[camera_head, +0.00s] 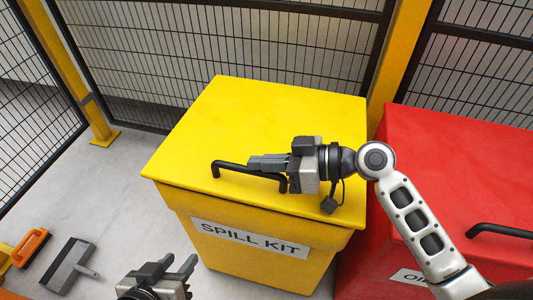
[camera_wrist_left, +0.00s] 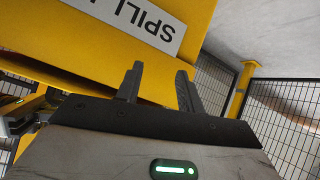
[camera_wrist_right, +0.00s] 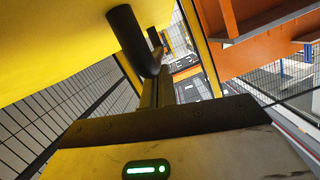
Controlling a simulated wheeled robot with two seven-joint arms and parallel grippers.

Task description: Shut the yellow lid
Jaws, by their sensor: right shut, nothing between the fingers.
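The yellow lid (camera_head: 270,115) lies over the top of the yellow spill kit bin (camera_head: 270,262), down at its rim as far as I can see. A small gap cannot be ruled out. Its black handle (camera_head: 232,172) runs along the front part of the lid. My right gripper (camera_head: 252,162) is shut and empty, its fingers just above or beside the handle; I cannot tell if they touch. The handle also shows close to the fingers in the right wrist view (camera_wrist_right: 132,40). My left gripper (camera_head: 178,264) is open and empty, low in front of the bin, facing its label (camera_wrist_left: 148,22).
A red bin (camera_head: 460,165) with a black handle stands close on the right. A mesh fence (camera_head: 230,45) with yellow posts runs behind. An orange-handled brush (camera_head: 32,245) and a grey scraper-like tool (camera_head: 68,266) lie at the lower left.

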